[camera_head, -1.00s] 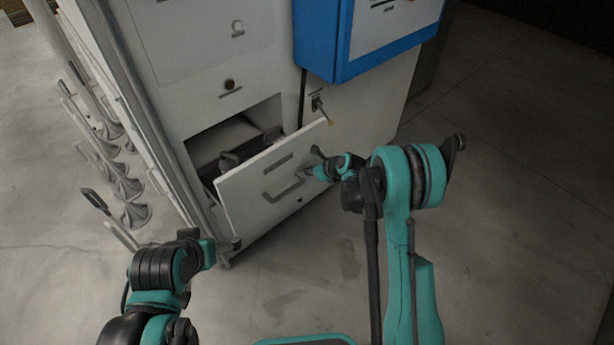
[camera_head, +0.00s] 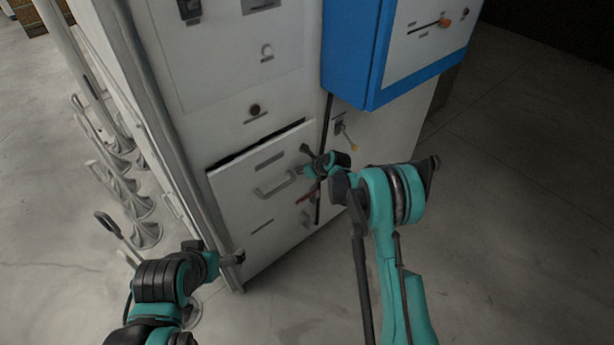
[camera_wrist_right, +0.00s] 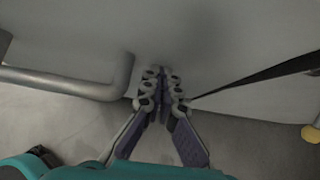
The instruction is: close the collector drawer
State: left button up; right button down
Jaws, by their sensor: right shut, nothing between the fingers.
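The collector drawer (camera_head: 236,186) is a light grey front with a bar handle (camera_head: 275,188), low in the grey cabinet. A narrow dark gap shows along its top edge, so it stands slightly out. My right gripper (camera_head: 303,172) is at the right end of the drawer front, beside the handle. In the right wrist view its fingers (camera_wrist_right: 162,82) are shut and empty, close against the drawer front (camera_wrist_right: 75,30), with the handle (camera_wrist_right: 70,84) to their left. Contact is hard to confirm. My left gripper (camera_head: 234,258) is low near the cabinet's bottom left corner; its fingers are unclear.
A blue control box (camera_head: 350,60) juts from the cabinet (camera_head: 195,65) above the right arm. A small yellow-tipped lever (camera_head: 348,138) sticks out right of the drawer. Several grey stands (camera_head: 130,190) are at the left. The floor (camera_head: 510,220) at the right is clear.

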aim_at(296, 165)
jog(key=w+a, duration=0.2)
jog(key=shift+w, duration=0.3)
jog(key=shift+w+r, duration=0.1)
jog(key=shift+w, duration=0.05)
jog(key=shift+a+r, duration=0.1)
